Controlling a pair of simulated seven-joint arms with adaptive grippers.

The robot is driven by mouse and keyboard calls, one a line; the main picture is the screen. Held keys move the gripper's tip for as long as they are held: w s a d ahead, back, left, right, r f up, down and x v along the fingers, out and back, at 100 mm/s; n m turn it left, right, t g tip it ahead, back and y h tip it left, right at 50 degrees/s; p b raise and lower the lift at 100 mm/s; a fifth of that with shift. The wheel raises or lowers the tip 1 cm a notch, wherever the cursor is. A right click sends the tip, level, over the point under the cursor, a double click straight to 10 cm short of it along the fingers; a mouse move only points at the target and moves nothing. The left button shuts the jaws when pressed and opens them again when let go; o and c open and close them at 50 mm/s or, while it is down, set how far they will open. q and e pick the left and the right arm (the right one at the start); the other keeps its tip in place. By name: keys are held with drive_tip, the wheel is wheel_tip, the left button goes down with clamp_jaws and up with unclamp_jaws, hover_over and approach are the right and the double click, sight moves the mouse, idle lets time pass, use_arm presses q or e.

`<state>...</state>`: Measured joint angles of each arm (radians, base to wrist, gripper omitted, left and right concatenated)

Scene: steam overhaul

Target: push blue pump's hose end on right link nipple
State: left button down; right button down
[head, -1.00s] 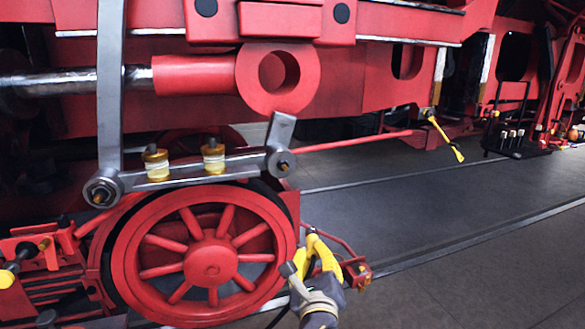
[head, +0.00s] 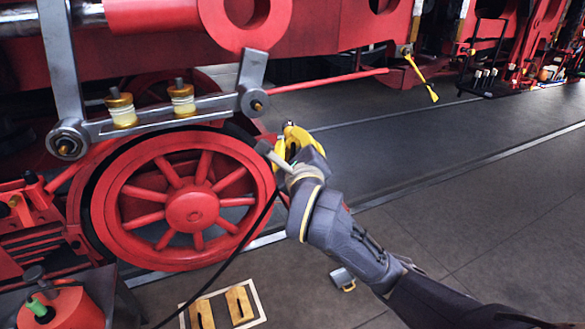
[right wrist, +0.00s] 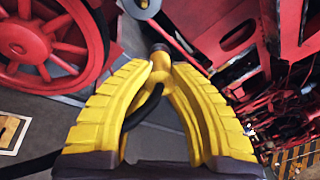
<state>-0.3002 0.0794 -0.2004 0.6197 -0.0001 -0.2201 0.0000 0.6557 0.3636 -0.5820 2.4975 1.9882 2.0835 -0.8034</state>
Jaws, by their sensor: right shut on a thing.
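My right gripper (head: 284,148) has yellow fingers shut on a grey hose end (head: 266,154), to the right of the red wheel's upper rim. The black hose (head: 232,258) hangs down to the lower left. In the right wrist view the fingertips (right wrist: 161,68) meet around the hose end (right wrist: 163,50). The grey link (head: 160,117) lies above and left of the gripper. It carries two amber-and-white cups, one left (head: 122,110) and one right (head: 183,98), and a brass-coloured tip (head: 257,106) at its right end. The hose end is apart from the link. The blue pump is not identifiable.
The red spoked wheel (head: 197,208) stands below the link, close to the gripper. A red container with a green fitting (head: 62,308) is at the lower left. Wooden blocks (head: 240,304) lie on the floor. Open floor extends right.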

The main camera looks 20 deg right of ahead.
sight(289, 132)
drive_tip(key=r, duration=0.1)
drive_tip(key=w+r+n+y, duration=0.1)
drive_tip(key=r, duration=0.1)
drive_tip(key=w+r+n, duration=0.1)
drive_tip(key=shift+d+r+y, duration=0.2)
drive_tip(key=shift+y, duration=0.2)
drive_tip(key=shift+w+r+n+y, duration=0.2)
drive_tip(key=shift+n+y, duration=0.1)
drive_tip(key=shift+n, duration=0.3)
drive_tip(key=shift+w+a+f+n+y, duration=0.15)
drive_tip(key=shift+a+f+n+y, duration=0.05)
drive_tip(key=shift+n+y, duration=0.1)
drive_tip(key=shift+w+a+f+n+t+y, duration=0.1)
drive_tip(key=shift+w+a+f+n+y, duration=0.35)
drive_tip(key=shift+w, duration=0.4)
drive_tip(key=shift+w+a+f+n+t+y, duration=0.1)
drive_tip(key=shift+w+a+f+n+y, duration=0.15)
drive_tip(key=shift+w+n, duration=0.45)
drive_tip(key=shift+w+a+f+n+t+y, duration=0.1)
drive_tip(key=shift+w+a+f+n+y, duration=0.25)
drive_tip(key=shift+w, duration=0.6)
drive_tip(key=shift+w+f, duration=0.1)
drive_tip(key=shift+w, duration=1.65)
drive_tip(key=c, duration=1.3)
unclamp_jaws()
drive_tip(key=shift+a, duration=0.1)
drive_tip(key=shift+o, duration=0.3)
